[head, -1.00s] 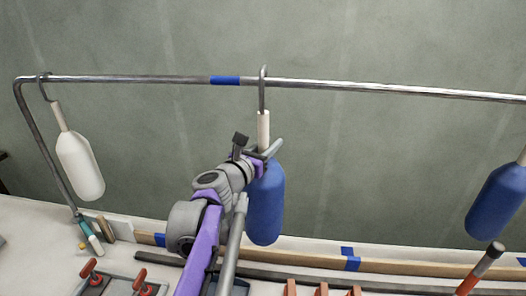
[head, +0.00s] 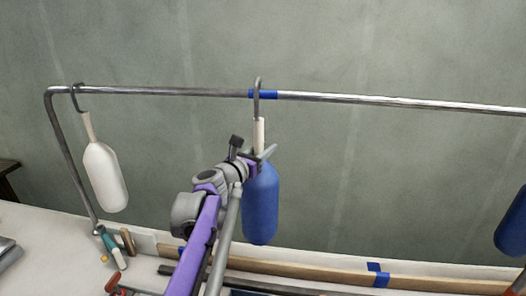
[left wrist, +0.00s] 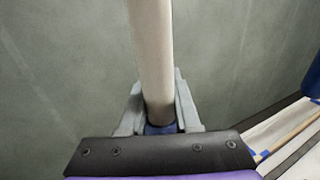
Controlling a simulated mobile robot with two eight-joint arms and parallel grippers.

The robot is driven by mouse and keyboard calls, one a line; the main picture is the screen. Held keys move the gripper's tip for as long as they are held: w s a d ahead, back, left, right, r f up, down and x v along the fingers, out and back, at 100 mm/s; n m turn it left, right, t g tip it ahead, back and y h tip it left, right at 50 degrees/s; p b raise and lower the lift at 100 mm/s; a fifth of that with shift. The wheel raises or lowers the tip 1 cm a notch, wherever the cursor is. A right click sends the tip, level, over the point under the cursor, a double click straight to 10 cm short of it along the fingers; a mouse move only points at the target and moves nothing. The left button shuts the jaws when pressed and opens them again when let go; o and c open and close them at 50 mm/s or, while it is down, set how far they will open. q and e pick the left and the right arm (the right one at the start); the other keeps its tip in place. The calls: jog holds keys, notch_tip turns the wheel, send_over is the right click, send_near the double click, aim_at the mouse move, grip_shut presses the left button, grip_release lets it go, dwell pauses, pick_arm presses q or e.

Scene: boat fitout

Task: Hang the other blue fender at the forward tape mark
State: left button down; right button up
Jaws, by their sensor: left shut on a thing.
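A blue fender (head: 261,205) with a pale neck (head: 259,134) and a grey hook (head: 258,95) hangs upright in the head view. My left gripper (head: 262,158) is shut on the pale neck, just above the blue body. The hook's upper part is at the metal rail, in front of the blue tape mark (head: 267,94); whether it rests on the rail I cannot tell. The left wrist view shows the pale neck (left wrist: 152,55) between both fingers. Another blue fender (head: 512,225) is cut off at the right edge. My right gripper is not in view.
The metal rail (head: 400,102) runs across the view and bends down at the left. A white fender (head: 105,177) hangs near that bend. Below are a wooden strip (head: 320,275) with blue tape (head: 378,275) and a few tools at lower left.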

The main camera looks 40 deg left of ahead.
pick_arm(q)
jog(key=w+a+f+b, duration=0.1)
jog(key=w+a+f, duration=0.2)
jog(key=w, duration=0.4)
jog(key=shift+a+b, duration=0.35)
jog(key=shift+a, duration=0.1)
dwell(0.5)
jog(key=shift+f, duration=0.1)
jog(key=c, duration=0.5)
grip_release()
jog(key=shift+c, duration=0.2)
jog(key=shift+s, duration=0.15)
